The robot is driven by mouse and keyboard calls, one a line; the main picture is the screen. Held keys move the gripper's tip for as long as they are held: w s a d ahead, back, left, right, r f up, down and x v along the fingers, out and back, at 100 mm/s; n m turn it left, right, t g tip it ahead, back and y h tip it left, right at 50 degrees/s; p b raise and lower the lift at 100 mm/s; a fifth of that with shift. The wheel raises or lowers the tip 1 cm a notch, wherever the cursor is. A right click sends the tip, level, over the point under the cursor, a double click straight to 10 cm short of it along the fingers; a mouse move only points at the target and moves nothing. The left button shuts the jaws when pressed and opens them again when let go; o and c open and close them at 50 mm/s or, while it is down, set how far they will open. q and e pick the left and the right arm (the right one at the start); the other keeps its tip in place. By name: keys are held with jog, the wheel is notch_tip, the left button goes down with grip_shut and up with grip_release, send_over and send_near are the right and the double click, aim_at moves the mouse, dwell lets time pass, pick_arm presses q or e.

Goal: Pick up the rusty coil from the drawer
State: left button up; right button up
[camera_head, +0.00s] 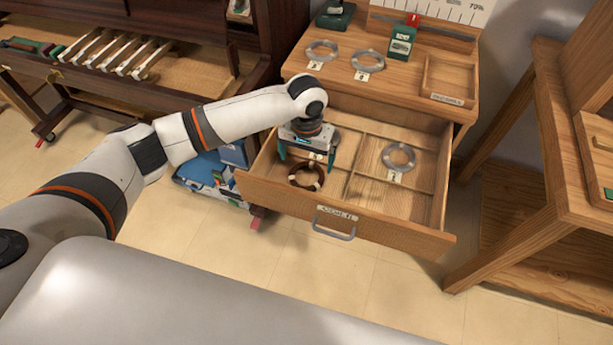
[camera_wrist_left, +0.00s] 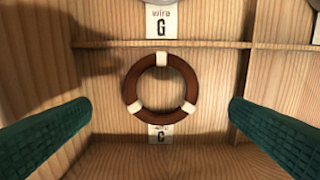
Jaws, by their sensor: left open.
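The rusty coil (camera_head: 293,175) is a brown ring with white bands. It lies flat in the front left compartment of the open drawer (camera_head: 405,232). In the left wrist view the coil (camera_wrist_left: 129,88) is centred, with a white tag marked G at its lower edge. My left gripper (camera_head: 306,158) is above the coil, open and empty. In the left wrist view its two green fingers (camera_wrist_left: 160,122) stand wide apart, one to each side of the coil and not touching it. My right gripper is not in view.
A silver coil (camera_head: 388,161) lies in the drawer's right compartment. Thin wooden dividers split the drawer. Two more silver coils (camera_head: 369,53) and a small green device (camera_head: 401,43) are on the cabinet top. A wooden stand (camera_head: 548,150) is at right, a piano with exposed keys (camera_head: 100,62) at left.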

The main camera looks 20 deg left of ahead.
aim_at(306, 179)
pick_arm(q)
jog(key=f, duration=0.6)
jog(key=shift+s+b, duration=0.2)
jog(key=shift+b, duration=0.1)
jog(key=c, duration=0.9)
jog(key=shift+r, duration=0.1)
jog(key=shift+c, duration=0.2)
